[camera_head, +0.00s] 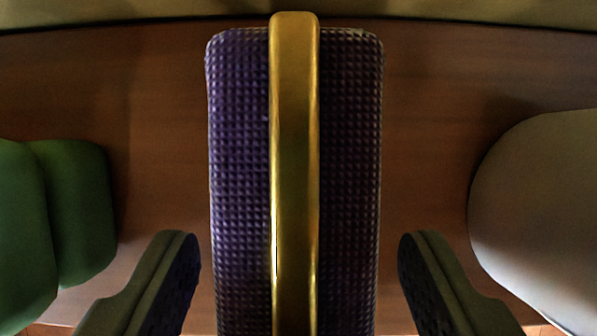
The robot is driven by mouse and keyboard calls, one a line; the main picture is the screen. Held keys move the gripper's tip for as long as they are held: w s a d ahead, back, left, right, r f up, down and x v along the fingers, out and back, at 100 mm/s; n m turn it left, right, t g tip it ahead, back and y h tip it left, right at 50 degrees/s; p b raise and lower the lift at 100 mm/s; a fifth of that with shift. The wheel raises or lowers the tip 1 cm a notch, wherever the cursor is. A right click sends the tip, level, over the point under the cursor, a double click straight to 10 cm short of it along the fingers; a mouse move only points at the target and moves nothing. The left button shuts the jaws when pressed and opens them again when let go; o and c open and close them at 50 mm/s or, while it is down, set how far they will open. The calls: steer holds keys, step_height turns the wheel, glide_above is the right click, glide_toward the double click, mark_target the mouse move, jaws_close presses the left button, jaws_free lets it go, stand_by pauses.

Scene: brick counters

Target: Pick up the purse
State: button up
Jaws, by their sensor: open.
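The purse (238,180) is dark purple with a woven, studded texture and a gold band (295,170) running along its middle. It lies on a brown wooden surface, seen from above, and its lower end runs out of the frame. My gripper (298,250) is open. One finger is to the left of the purse and the other to the right, with a visible gap between each finger and the purse's side in the picture. How far the fingertips are above the wood cannot be told.
A green rounded object (70,210) is at the left edge, close to the left finger. A pale grey rounded object (545,205) is at the right edge. A tan strip crosses the top.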

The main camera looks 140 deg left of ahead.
steer(key=c, duration=1.1)
